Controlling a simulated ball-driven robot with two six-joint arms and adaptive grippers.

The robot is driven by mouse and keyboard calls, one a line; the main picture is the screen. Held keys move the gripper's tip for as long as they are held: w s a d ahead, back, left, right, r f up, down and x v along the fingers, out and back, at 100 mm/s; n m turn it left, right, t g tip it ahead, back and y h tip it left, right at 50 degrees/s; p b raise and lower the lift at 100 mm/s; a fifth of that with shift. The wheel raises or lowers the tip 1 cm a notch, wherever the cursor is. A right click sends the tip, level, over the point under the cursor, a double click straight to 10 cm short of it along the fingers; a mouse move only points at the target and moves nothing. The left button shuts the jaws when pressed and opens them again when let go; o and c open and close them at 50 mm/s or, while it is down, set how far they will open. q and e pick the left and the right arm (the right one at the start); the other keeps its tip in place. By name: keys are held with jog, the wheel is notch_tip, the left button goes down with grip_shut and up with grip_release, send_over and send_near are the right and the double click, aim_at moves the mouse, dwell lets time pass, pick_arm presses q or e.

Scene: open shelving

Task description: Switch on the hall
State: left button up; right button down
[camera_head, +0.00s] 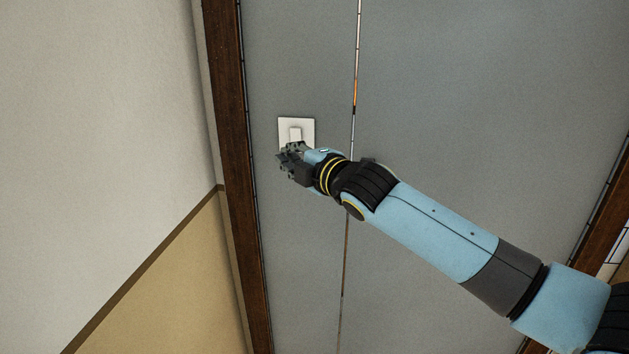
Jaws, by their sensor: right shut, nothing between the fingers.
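A white square light switch plate (286,126) is mounted on the grey wall panel, with a small pale rocker (295,133) in its middle. My right gripper (285,158) is at the lower edge of the plate, and its arm comes in from the lower right. Its fingers are shut with nothing seen between them, and they cover the plate's lower part. I cannot tell whether the fingertips touch the switch or which way the rocker is set. My left gripper is out of view.
The grey panel (480,110) has a thin vertical seam (356,60) right of the switch. A dark wooden post (236,150) stands close on the left, beside a cream and tan wall (110,110). Another wooden post (603,190) is at the right edge. The panel around the switch is clear.

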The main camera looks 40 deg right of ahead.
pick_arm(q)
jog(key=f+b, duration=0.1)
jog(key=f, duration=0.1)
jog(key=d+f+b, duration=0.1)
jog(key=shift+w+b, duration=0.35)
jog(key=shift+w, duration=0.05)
pick_arm(e)
jog(key=s+f, duration=0.1)
jog(key=s, duration=0.8)
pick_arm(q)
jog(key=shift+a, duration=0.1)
pick_arm(e)
jog(key=shift+f, duration=0.1)
